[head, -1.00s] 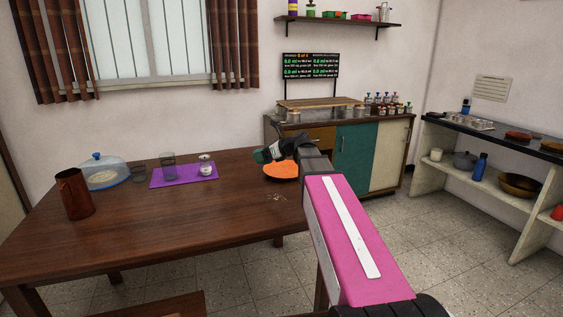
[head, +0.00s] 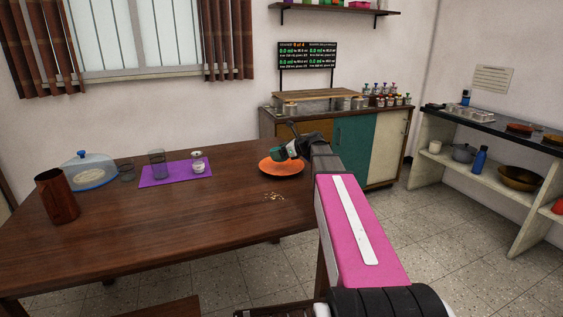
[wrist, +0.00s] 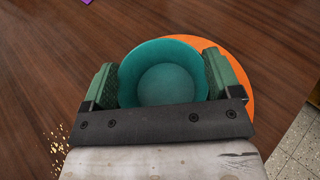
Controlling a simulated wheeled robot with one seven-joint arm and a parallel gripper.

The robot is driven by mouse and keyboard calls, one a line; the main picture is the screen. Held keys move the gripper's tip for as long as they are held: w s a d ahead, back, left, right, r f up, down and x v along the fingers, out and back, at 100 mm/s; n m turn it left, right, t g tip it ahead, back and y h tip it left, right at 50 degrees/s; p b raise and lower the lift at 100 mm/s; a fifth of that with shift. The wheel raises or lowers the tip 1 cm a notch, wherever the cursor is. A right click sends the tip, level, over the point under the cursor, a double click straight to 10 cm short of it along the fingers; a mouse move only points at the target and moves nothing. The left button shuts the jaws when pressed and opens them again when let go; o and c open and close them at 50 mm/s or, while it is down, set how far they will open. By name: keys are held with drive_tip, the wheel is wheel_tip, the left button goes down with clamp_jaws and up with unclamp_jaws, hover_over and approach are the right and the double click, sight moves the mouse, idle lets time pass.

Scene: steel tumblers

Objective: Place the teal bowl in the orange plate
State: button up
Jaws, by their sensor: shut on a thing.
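The teal bowl (wrist: 167,72) is between the two fingers of my gripper (wrist: 170,82) in the wrist view, open side toward the camera. My gripper is shut on it. The orange plate (wrist: 238,75) shows behind and to the right of the bowl in the wrist view. In the head view the orange plate (head: 282,168) lies on the table near its right end, and my gripper (head: 288,150) is over its far part. The bowl is mostly hidden there by my gripper. I cannot tell whether the bowl touches the plate.
On the wooden table (head: 150,230) are a purple mat (head: 175,173) with a glass and a small jar, a domed dish (head: 90,170) and a brown pitcher (head: 57,196). Crumbs (head: 274,196) lie in front of the plate. The table's front middle is clear.

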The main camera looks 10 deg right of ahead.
sight(282, 160)
drive_tip(key=shift+w+d+f, duration=0.25)
drive_tip(key=shift+d+f, duration=0.1)
drive_tip(key=shift+d, duration=0.1)
drive_tip(key=shift+f, duration=2)
drive_tip(key=shift+f, duration=0.1)
drive_tip(key=o, duration=0.8)
drive_tip(key=shift+c, duration=0.2)
drive_tip(key=shift+s+d+r, duration=0.1)
drive_tip(key=shift+r, duration=0.1)
drive_tip(key=v, duration=1.1)
drive_tip(key=shift+s+d+r, duration=0.15)
drive_tip(key=shift+d, duration=0.2)
